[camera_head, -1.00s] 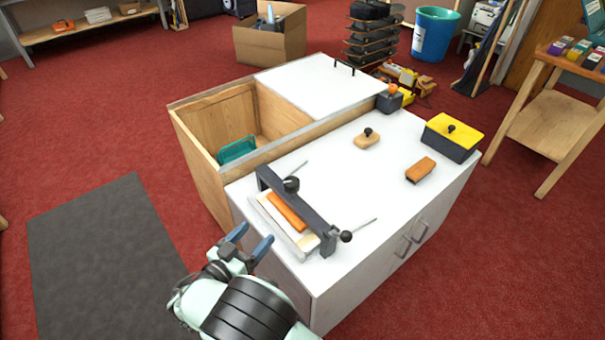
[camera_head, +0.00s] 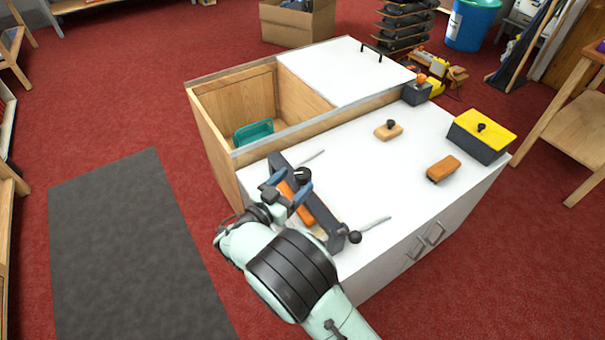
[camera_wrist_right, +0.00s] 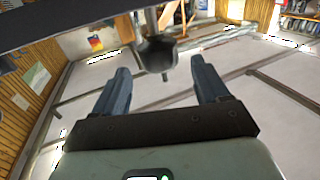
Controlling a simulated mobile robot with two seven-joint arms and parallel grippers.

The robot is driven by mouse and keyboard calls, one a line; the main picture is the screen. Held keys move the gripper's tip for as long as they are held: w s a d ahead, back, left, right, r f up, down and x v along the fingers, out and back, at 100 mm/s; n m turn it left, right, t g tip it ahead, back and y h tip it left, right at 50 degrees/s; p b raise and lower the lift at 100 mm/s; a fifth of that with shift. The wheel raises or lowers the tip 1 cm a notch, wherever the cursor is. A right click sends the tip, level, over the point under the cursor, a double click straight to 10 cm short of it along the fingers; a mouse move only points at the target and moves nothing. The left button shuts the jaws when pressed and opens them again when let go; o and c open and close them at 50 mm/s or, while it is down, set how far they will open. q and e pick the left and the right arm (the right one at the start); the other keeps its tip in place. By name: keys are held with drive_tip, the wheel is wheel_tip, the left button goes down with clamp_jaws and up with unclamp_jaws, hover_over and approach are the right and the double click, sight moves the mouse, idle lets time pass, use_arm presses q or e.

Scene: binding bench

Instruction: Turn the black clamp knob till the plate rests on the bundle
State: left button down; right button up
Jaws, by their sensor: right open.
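The clamp stands near the left edge of the white bench top, with a dark beam (camera_head: 320,213) across it. A black knob (camera_head: 302,174) sits on the beam. My right gripper (camera_head: 290,184) is open at that knob, fingers pointing at it. In the wrist view the knob (camera_wrist_right: 158,52) shows ahead of and between the open fingers (camera_wrist_right: 160,68); I see no contact. Under the beam lie an orange strip (camera_head: 304,214) and a pale bundle edge (camera_head: 319,232), partly hidden by my gripper. I cannot tell whether any plate touches the bundle. My left gripper is out of view.
A black ball (camera_head: 355,237) sticks out at the clamp's near end, with a pale rod (camera_head: 376,223) beside it. A wooden block with a knob (camera_head: 388,131), an orange-brown block (camera_head: 443,168) and a yellow-lidded box (camera_head: 482,136) stand right. An open bin (camera_head: 212,128) lies behind.

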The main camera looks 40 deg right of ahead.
sight(301, 172)
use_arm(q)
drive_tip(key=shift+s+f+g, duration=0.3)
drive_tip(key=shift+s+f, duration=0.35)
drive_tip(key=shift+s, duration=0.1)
use_arm(e)
drive_tip(key=shift+x, duration=2.25)
drive_tip(key=shift+c, duration=0.3)
